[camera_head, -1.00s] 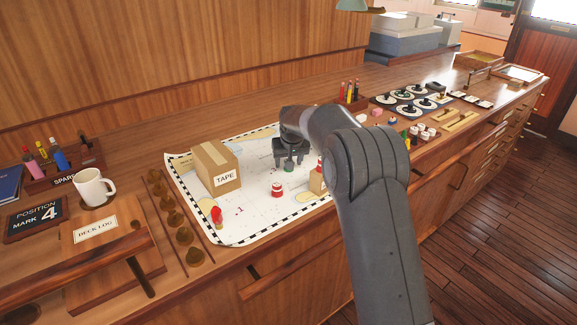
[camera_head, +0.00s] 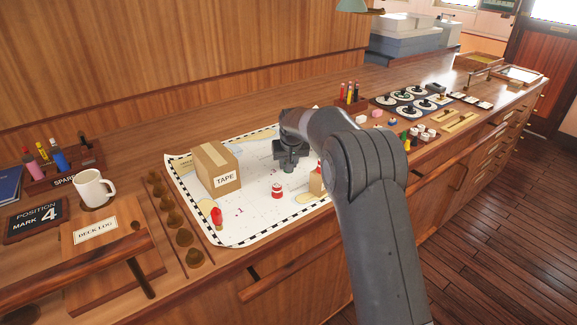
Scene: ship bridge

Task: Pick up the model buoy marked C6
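My gripper (camera_head: 288,165) points down over the upper right part of the chart, low at its surface. Whether its fingers are open or shut is not clear. No buoy shows between or below the fingers now; any there is hidden. A red-and-white buoy (camera_head: 277,191) stands on the chart in front of my gripper. A red buoy (camera_head: 217,217) stands near the chart's front left. Another red piece (camera_head: 319,166) is partly hidden behind my arm. I cannot read a C6 mark on any of them.
Dials (camera_head: 405,97) and small blocks lie at right.

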